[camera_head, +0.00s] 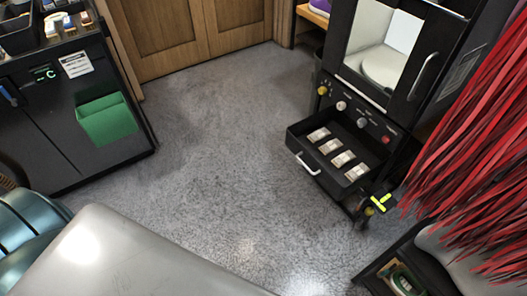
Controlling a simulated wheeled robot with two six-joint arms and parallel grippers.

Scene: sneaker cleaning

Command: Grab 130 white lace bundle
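Several small white lace bundles with dark markings lie in a row in an open black drawer (310,160). The rearmost bundle (318,134) is at the upper left of the row, with others (331,146) (343,158) beside it and the frontmost one (356,172) at the lower right. The markings are too small to read, so I cannot tell which is 130. Neither of my grippers shows in the head view.
The drawer, with a white handle (308,165), juts from a black cabinet (340,90) with knobs. Red strips (475,150) hang at the right. A black cabinet (60,130) with a green bin (106,120) stands left. The grey floor (220,150) between is clear.

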